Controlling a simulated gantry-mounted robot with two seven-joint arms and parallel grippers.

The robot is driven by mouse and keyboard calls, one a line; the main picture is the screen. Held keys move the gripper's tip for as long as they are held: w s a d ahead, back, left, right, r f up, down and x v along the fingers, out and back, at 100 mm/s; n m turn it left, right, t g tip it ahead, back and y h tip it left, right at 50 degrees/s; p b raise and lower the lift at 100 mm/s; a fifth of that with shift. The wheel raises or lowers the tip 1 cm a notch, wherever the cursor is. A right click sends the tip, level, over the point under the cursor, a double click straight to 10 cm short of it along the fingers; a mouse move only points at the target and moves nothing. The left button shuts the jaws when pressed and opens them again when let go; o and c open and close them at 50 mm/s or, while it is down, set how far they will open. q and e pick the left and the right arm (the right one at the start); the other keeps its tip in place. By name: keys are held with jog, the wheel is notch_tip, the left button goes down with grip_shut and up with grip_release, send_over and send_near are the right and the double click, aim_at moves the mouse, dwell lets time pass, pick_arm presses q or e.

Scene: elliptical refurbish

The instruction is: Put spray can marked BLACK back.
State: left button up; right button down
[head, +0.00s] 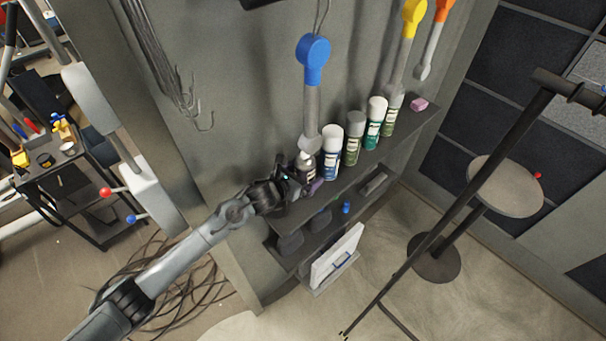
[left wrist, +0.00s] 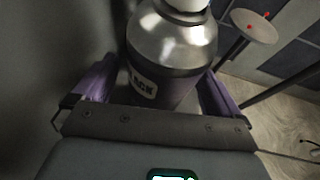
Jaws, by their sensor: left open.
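The spray can marked BLACK (head: 306,167) stands upright at the left end of the row of cans on the shelf (head: 333,183). The fingers are open, and a gap shows beside the can. The can's base is hidden. My right gripper is not in view.
A blue-labelled can (head: 331,152), a grey-capped can (head: 353,138) and green cans (head: 375,123) stand to the right on the shelf. A blue-headed tool (head: 313,90) hangs just above the BLACK can. A wall rises behind the shelf. A round stool (head: 506,185) stands at right.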

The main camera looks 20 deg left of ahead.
pick_arm(q)
jog(key=shift+s+r+p, duration=0.2)
jog(key=shift+r+p, duration=0.1)
jog(key=shift+r, duration=0.05)
jog(key=p+v, duration=0.6)
jog(key=v, duration=0.4)
jog(key=shift+s+a+p, duration=0.15)
jog(key=shift+s+p, duration=0.05)
jog(key=shift+p, duration=0.2)
jog(key=shift+s+a+r, duration=0.1)
jog(key=shift+s+r, duration=0.05)
jog(key=shift+s, duration=0.25)
jog(key=s+d+f+n+g+y, duration=0.2)
jog(key=s+d+n+g, duration=0.3)
jog(key=s+n, duration=1.05)
jog(key=s+a+n+g+y, duration=0.1)
jog(key=s+n+g, duration=0.1)
jog(key=s+n, duration=0.6)
jog(key=s+a+n+g, duration=0.1)
jog(key=s+n, duration=0.6)
jog(key=n, duration=0.7)
jog(key=shift+s+a+r+g+y, duration=0.3)
jog(key=shift+s+r+g+y, duration=0.1)
jog(key=shift+g, duration=0.3)
